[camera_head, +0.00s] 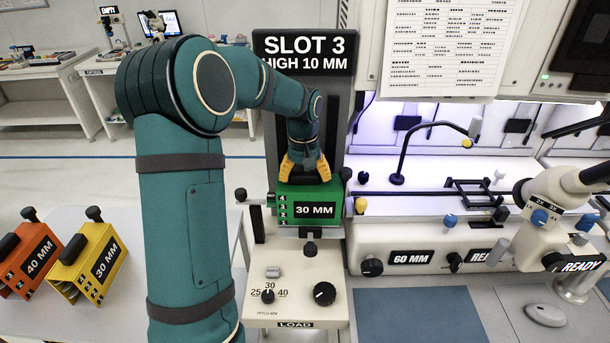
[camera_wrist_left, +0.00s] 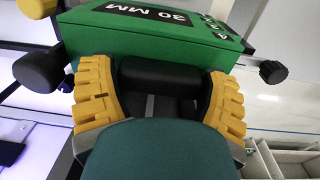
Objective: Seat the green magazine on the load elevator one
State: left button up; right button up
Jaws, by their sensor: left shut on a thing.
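The green magazine (camera_head: 308,204), labelled 30 MM, is upright on or just above the load elevator (camera_head: 295,255); I cannot tell if it touches. My left gripper (camera_head: 304,170) comes down from above and is shut on the handle at the magazine's top. In the left wrist view the yellow fingers (camera_wrist_left: 158,95) sit on both sides of the black handle (camera_wrist_left: 158,76), with the green magazine (camera_wrist_left: 150,35) beyond. The elevator's black knobs show on both sides of the magazine. My right gripper is not in view.
An orange 40 MM magazine (camera_head: 32,262) and a yellow 30 MM magazine (camera_head: 90,262) stand on the white table at left. A SLOT 3, HIGH 10 MM sign (camera_head: 305,52) is behind the elevator. A microscope (camera_head: 560,200) and the bonder with a gooseneck lamp (camera_head: 425,135) are at right.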

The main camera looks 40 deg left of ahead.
pick_arm(q)
jog(key=shift+f, duration=0.35)
jog(key=o, duration=1.1)
jog(key=shift+o, duration=0.2)
notch_tip(320, 180, up, 12)
jog(key=shift+s+a, duration=0.15)
dwell(1.0)
